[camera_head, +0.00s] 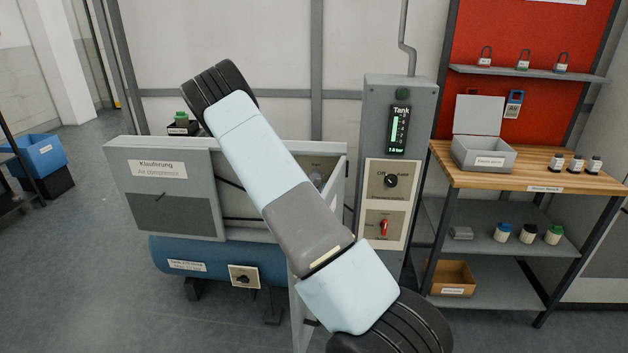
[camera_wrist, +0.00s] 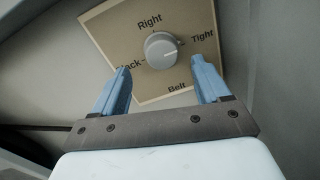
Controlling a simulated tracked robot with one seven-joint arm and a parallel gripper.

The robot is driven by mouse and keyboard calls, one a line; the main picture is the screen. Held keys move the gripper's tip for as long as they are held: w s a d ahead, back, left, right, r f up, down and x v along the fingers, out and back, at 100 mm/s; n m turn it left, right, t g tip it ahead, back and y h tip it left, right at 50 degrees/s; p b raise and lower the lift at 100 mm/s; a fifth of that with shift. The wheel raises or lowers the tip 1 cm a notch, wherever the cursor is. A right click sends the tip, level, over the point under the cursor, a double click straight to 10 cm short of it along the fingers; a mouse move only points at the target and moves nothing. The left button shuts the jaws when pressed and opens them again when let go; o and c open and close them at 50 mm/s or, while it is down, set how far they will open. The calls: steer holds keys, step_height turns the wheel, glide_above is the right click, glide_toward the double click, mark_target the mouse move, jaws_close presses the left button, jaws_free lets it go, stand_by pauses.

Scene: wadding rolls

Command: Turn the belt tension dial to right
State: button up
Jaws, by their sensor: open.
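The belt tension dial (camera_wrist: 162,50) is a round grey knob on a tan plate (camera_wrist: 110,28) marked Slack, Right, Tight and Belt. The plate looks tilted in the wrist view. The white mark on the knob points to the right and slightly up, toward the Tight side. My gripper (camera_wrist: 160,65) is open, its blue fingers apart below the knob, one to the lower left and one to the lower right. Nothing is between them that I can tell is gripped. In the head view the dial plate (camera_head: 322,166) shows partly inside the compressor housing behind my arm; my fingers are hidden there.
The grey compressor housing (camera_head: 160,170) stands over a blue tank (camera_head: 185,256) with another knob plate (camera_head: 244,277). A grey control box (camera_head: 427,95) with a display, a black dial and a red switch is right of my arm. A wooden workbench (camera_head: 600,187) stands farther right.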

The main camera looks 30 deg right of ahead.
mark_target(316, 177)
steer(key=x, duration=0.6)
steer(key=shift+c, duration=0.2)
